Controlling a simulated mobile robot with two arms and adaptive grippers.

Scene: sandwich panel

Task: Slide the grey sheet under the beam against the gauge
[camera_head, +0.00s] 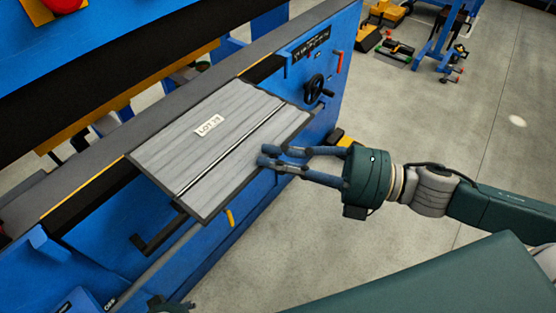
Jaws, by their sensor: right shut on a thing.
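The grey sheet (180,150) lies flat and slanted across the blue machine's front edge, with a white label and a dark lengthwise line on it. Its near part overhangs the front. My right gripper (265,156) is shut on the sheet's right-hand near edge. The dark beam (100,75), with a yellow lower edge, spans the upper left, beyond the sheet; the sheet's far edge shows short of it. I cannot pick out the gauge for certain. A small dark piece at the bottom edge may be my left gripper (168,304); its fingers are not clear.
The blue machine (305,75) carries a black handwheel (314,88) and a red lever (339,62) at its right end. A dark bracket (155,238) juts out below the sheet. Open concrete floor (460,110) lies right, with tools and a blue stand farther back.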

